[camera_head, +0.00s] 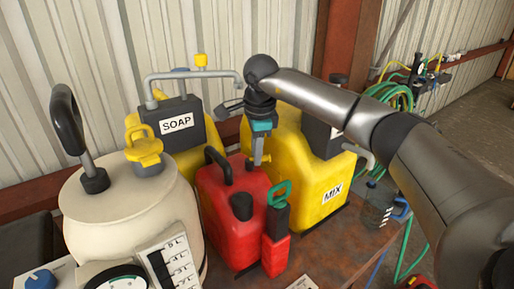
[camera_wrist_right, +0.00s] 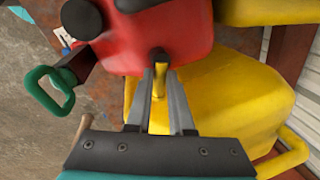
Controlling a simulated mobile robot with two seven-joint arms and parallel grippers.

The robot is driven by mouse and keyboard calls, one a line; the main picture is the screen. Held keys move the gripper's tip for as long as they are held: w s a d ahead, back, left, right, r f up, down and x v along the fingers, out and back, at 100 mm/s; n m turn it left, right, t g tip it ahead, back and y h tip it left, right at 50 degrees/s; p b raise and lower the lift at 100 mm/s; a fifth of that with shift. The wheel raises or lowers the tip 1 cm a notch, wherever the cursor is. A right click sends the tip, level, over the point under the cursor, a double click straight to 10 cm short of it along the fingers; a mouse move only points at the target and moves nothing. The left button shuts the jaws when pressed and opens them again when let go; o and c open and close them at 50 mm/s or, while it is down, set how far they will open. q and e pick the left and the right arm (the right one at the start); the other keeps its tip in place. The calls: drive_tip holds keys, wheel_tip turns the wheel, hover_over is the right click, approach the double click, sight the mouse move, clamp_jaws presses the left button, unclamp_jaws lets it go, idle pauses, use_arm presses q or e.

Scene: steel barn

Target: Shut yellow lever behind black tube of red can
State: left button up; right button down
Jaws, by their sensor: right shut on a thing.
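The red can (camera_head: 221,222) stands on the bench in the middle of the head view, with a black handle on top. Its short black tube (camera_head: 241,206) rises at the front; in the wrist view a round black end (camera_wrist_right: 82,18) shows at upper left. The yellow lever (camera_wrist_right: 159,77) stands on a dark mount at the red can's edge, between my fingers in the wrist view. My right gripper (camera_head: 258,160) points down behind the red can's top and is shut on the lever. In the head view I cannot make out the lever. My left gripper is not in view.
A green handle (camera_head: 280,194) sits at the red can's front right corner. A yellow MIX can (camera_head: 312,187) stands close behind and right, a SOAP can (camera_head: 192,157) behind left. A cream tank (camera_head: 125,215) crowds the left. Some bare bench (camera_head: 335,255) lies at front right.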

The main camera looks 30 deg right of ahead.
drive_tip(key=m, duration=0.1)
drive_tip(key=a+m+p, duration=0.1)
drive_tip(key=m, duration=0.1)
drive_tip(key=shift+s+m+h, duration=0.15)
drive_tip(key=shift+m+h, duration=0.15)
drive_tip(key=m, duration=0.2)
drive_tip(key=m+p, duration=0.1)
drive_tip(key=shift+s+a+m+g+h, duration=0.1)
drive_tip(key=shift+a+m+g+h, duration=0.15)
drive_tip(key=shift+m+g+h, duration=0.05)
drive_tip(key=m, duration=0.3)
drive_tip(key=m+p, duration=0.1)
drive_tip(key=shift+a+r+m+g, duration=0.1)
drive_tip(key=shift+a+m+g, duration=0.2)
drive_tip(key=shift+m+g, duration=0.1)
drive_tip(key=shift+m, duration=0.6)
drive_tip(key=c, duration=0.8)
unclamp_jaws()
drive_tip(key=shift+d, duration=0.1)
